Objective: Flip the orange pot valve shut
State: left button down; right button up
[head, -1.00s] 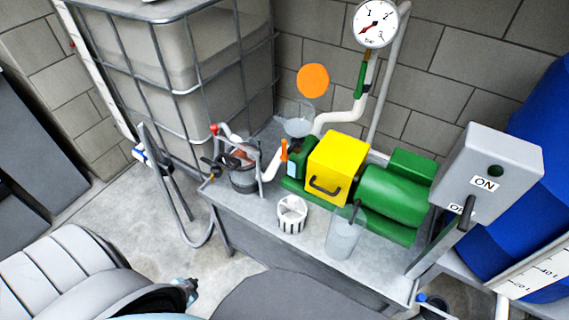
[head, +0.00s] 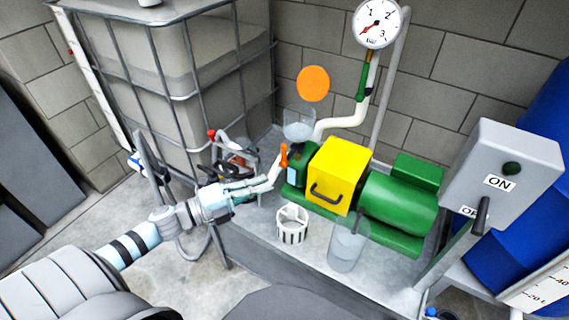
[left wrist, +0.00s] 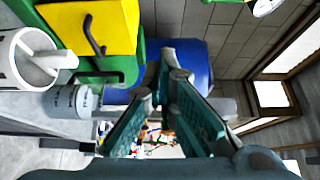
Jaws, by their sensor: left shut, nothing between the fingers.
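The orange valve handle (head: 284,155) stands upright at the end of the white pipe, left of the green pump, in the head view. My left gripper (head: 270,184) reaches in from the left, just below and left of this handle. Its fingers are shut and hold nothing. They partly cover the white pipe, and I cannot tell whether they touch it. In the left wrist view its teal fingers (left wrist: 163,78) meet at the tips. The orange handle cannot be made out there. My right gripper is not in view.
The pump's yellow cover (head: 340,170) is to the right. A white strainer basket (head: 291,222) and a clear jug (head: 346,248) stand on the bench front. A dark filter bowl is partly hidden behind my gripper.

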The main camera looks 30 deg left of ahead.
aim_at(284, 164)
pick_arm(q)
jog(key=w, duration=0.3)
jog(key=w+d, duration=0.1)
jog(key=w, duration=0.2)
jog(key=w+b, duration=0.1)
jog(key=w, duration=0.2)
jog(key=shift+w+d, duration=0.15)
jog(key=shift+w, duration=0.05)
jog(key=shift+d, duration=0.1)
jog(key=shift+n, duration=0.4)
jog(key=shift+n+t+b, duration=0.3)
jog(key=shift+n+t, duration=0.1)
